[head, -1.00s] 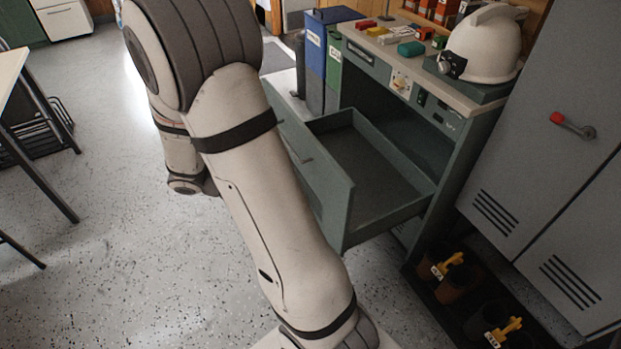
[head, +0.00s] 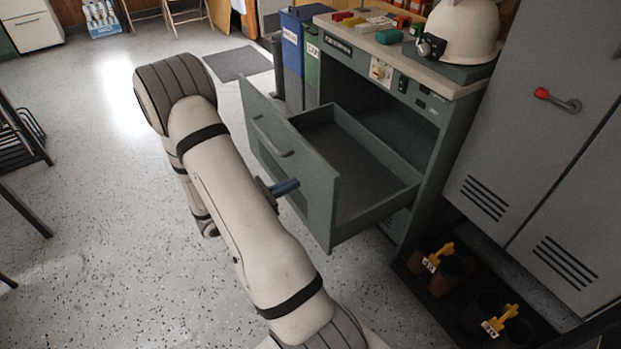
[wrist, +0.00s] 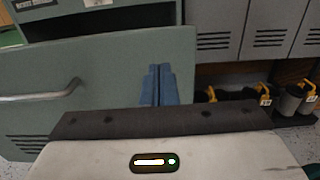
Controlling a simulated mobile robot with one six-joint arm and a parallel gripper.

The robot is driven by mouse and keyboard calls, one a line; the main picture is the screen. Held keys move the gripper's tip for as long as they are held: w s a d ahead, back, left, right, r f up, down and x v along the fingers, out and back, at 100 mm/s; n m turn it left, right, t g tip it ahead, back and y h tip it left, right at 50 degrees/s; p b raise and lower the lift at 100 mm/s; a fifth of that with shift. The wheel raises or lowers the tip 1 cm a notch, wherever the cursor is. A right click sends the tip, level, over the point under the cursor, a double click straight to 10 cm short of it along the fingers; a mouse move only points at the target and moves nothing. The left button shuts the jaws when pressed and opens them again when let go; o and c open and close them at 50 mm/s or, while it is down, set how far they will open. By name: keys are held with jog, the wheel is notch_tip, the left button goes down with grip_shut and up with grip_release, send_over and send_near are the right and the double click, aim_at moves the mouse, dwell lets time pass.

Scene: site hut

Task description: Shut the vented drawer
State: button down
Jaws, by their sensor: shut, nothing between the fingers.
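The vented drawer (head: 285,160) is a green, empty drawer pulled well out of the green cabinet. Its front has a bar handle (head: 272,138). In the wrist view the drawer front (wrist: 110,75) fills the left and middle, with the handle (wrist: 40,95) at left and dark vent slots at lower left. My gripper (head: 293,185) has blue fingers, shut and empty, pointing at the outer face of the drawer front. In the wrist view my gripper (wrist: 159,75) is towards the front's right end, away from the handle. I cannot tell whether the fingertips touch it.
The cabinet top (head: 455,85) holds a white helmet (head: 462,32) and small coloured blocks. Blue (head: 293,50) and green bins stand behind.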

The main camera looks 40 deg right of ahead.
aim_at(322, 172)
jog(key=x, duration=0.7)
jog(key=shift+b, duration=0.3)
